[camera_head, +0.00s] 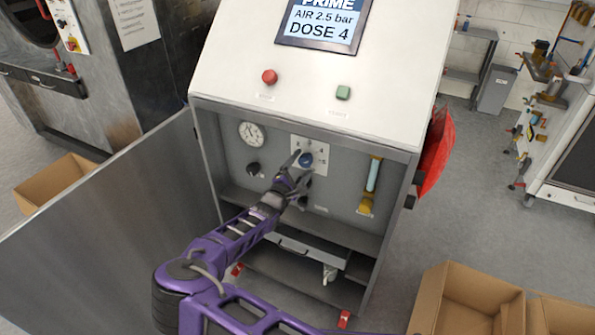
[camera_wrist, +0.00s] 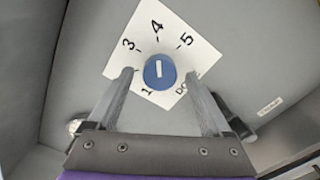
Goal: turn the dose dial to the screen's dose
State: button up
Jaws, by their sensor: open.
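The screen (camera_head: 318,22) at the top of the cabinet reads AIR 2.5 bar and DOSE 4. The blue dose dial (camera_head: 306,159) sits on a white numbered plate (camera_head: 320,144) in the recess below. In the wrist view the dial (camera_wrist: 153,82) bears a white bar roughly in line with the 4; which end is the pointer I cannot tell. The 1, 3, 4 and 5 are readable on the plate (camera_wrist: 172,22); the 2 is hidden. My gripper (camera_wrist: 159,75) is open, one finger on each side of the dial, with visible gaps. In the head view my gripper (camera_head: 298,168) partly covers the plate.
A gauge (camera_head: 251,134) and a black knob (camera_head: 253,169) are left of the dial. A yellow-and-clear tube (camera_head: 370,182) is at right. Red (camera_head: 269,76) and green (camera_head: 343,93) buttons are above. The open door (camera_head: 110,235) stands left; a drawer (camera_head: 305,250) lies below.

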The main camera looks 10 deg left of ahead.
jog(key=v, duration=1.7)
jog(key=shift+s, duration=0.2)
jog(key=shift+a, duration=0.1)
